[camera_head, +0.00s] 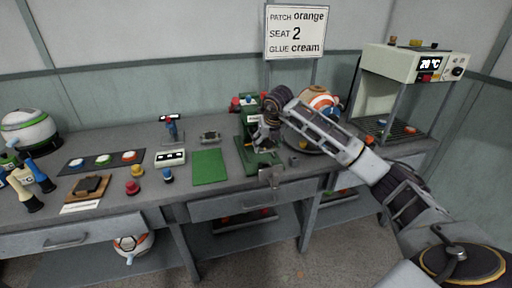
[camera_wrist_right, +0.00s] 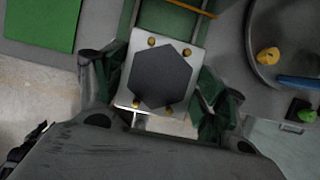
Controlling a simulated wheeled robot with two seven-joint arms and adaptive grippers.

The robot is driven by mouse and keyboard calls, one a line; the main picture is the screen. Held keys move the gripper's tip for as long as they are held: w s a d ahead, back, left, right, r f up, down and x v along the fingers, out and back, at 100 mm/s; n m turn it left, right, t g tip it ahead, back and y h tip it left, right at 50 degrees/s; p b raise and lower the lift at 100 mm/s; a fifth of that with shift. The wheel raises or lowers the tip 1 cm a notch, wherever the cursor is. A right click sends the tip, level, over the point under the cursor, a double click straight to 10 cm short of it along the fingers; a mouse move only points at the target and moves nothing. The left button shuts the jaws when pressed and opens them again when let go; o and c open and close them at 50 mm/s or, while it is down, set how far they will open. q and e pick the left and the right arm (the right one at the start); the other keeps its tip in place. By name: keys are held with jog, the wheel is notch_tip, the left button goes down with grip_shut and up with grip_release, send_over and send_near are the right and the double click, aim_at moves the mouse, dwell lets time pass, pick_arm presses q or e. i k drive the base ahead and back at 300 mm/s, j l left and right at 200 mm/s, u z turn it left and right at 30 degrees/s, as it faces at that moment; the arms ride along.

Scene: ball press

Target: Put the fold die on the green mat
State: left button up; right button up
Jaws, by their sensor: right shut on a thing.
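The fold die appears to be the pale square plate with a dark hexagon and brass pins at its corners (camera_wrist_right: 160,75) in the right wrist view. My right gripper (camera_wrist_right: 155,85) is shut on it, one finger on each side. In the head view my right gripper (camera_head: 264,140) is at the green press (camera_head: 247,125), over its base, and hides most of the die. I cannot tell whether the die touches the press. The green mat (camera_head: 210,167) lies flat and bare on the bench, left of the press; its edge shows in the wrist view (camera_wrist_right: 40,20). My left gripper is not in view.
A round tray (camera_wrist_right: 262,50) with small coloured pieces is right of the press. A white device (camera_head: 170,157) and blue knobbed piece (camera_head: 168,175) stand left of the mat. A grey block (camera_head: 209,136) lies behind it. A heater (camera_head: 405,75) stands far right.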

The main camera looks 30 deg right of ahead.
aim_at(208, 164)
jog(key=i+j, duration=0.15)
jog(key=j, duration=0.2)
jog(key=i+j, duration=0.2)
jog(key=j, duration=0.15)
jog(key=i+j, duration=0.15)
jog(key=j, duration=0.2)
